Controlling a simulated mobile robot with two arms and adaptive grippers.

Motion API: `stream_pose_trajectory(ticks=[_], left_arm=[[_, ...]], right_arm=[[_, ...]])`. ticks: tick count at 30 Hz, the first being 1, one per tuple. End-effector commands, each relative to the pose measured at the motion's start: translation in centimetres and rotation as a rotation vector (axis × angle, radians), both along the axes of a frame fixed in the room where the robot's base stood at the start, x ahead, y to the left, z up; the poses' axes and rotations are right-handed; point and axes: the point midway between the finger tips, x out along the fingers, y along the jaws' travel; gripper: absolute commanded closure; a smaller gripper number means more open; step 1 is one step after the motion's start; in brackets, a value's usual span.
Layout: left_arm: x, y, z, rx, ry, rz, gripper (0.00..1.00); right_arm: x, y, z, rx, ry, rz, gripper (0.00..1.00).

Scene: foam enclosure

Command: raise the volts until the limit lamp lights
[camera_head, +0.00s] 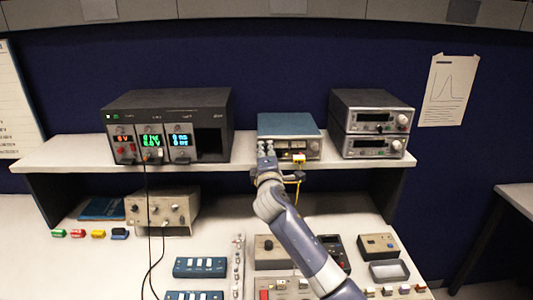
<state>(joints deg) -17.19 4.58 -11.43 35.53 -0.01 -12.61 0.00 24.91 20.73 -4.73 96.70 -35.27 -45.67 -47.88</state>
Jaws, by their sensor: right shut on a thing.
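My right gripper (267,152) is at the left part of that panel, shut on what seems to be a knob. The fingers hide the knob and its marking. A small pale meter (298,144) shows on the panel right of the gripper. Yellow plugs (299,158) and a yellow lead sit below the meter. I cannot make out a limit lamp or whether it is lit. My left gripper is not in view.
A black instrument rack (170,107) with lit displays stands left on the shelf (80,153). Two stacked instruments (372,124) stand right. A beige box (163,209), blue switch boxes (200,267) and other small units lie on the bench below. Black leads hang from the rack.

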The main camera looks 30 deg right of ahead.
Motion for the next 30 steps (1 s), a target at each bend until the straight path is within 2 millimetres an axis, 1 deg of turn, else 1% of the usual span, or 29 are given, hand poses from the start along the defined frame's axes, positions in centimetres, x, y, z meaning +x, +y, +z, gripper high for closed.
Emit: stream_pose_trajectory(ticks=[1,2,3,4,13,17,20,23,30], left_arm=[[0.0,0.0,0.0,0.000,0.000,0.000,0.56],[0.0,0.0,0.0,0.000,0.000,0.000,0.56],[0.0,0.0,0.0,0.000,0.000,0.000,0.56],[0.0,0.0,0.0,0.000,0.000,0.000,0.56],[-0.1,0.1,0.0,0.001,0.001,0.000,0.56],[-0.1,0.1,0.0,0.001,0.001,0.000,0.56],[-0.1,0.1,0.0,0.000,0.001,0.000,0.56],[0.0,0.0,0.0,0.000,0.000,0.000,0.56],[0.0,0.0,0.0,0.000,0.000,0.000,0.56]], right_arm=[[0.0,0.1,-0.2,0.001,0.004,0.002,0.76],[0.0,0.1,-0.2,0.001,0.004,0.002,0.69],[0.0,0.1,-0.2,0.001,0.004,0.002,0.60],[0.0,0.1,-0.2,0.001,0.003,0.002,0.59],[0.0,0.0,-0.1,0.000,0.001,0.000,0.59],[-0.5,0.3,-0.1,-0.001,0.002,0.001,0.59],[-1.4,0.9,-0.2,-0.001,0.002,0.001,0.59],[-2.8,1.7,-0.3,-0.001,0.002,0.002,0.59],[-6.7,4.0,-0.4,0.001,0.003,0.003,0.59]])
